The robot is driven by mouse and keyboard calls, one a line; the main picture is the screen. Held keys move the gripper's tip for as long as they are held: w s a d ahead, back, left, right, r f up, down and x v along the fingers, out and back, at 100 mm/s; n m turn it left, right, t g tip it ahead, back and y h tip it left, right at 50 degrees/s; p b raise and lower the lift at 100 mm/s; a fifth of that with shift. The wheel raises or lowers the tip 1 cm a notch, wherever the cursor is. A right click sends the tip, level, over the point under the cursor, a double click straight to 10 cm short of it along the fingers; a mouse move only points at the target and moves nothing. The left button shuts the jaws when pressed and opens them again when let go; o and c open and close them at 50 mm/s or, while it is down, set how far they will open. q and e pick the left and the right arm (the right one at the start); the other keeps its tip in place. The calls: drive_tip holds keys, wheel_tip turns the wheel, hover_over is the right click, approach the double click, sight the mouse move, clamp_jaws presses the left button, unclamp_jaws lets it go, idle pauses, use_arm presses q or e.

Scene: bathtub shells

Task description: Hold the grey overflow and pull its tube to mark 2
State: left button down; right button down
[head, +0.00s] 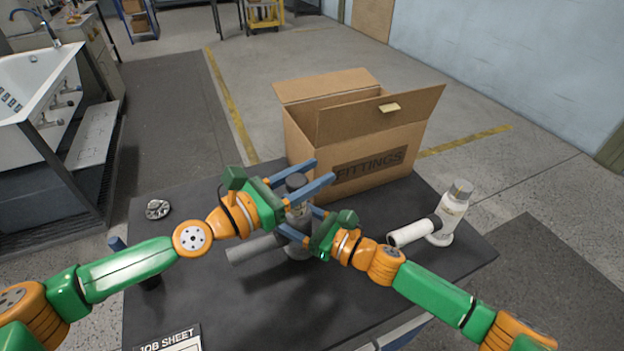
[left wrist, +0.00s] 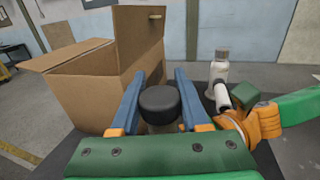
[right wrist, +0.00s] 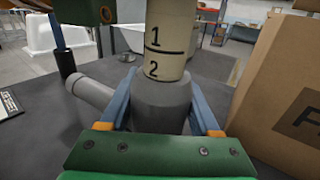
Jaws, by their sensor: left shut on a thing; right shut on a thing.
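The grey overflow stands upright on the dark table, its grey body (right wrist: 160,103) large in the right wrist view and its grey side pipe (head: 252,248) pointing left in the head view. A pale tube (right wrist: 167,45) rises from the body, with 1, a black line and 2 below it; the 2 shows just above the body's top. The tube's dark cap (left wrist: 160,103) sits between the fingers of my left gripper (head: 324,172), which is shut on it. My right gripper (head: 296,218) is shut on the grey body, lower down. The grippers partly hide the overflow in the head view.
An open cardboard FITTINGS box (head: 370,160) stands close behind the grippers. A white overflow (head: 450,213) stands at the right. A metal drain piece (head: 157,209) lies at the left, and a job sheet (head: 168,340) at the near edge. A bathtub (head: 45,95) is beyond, left.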

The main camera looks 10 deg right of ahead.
use_arm(q)
drive_tip(key=shift+c, duration=1.9)
unclamp_jaws()
drive_tip(key=v, duration=1.2)
use_arm(e)
drive_tip(key=shift+c, duration=0.2)
unclamp_jaws()
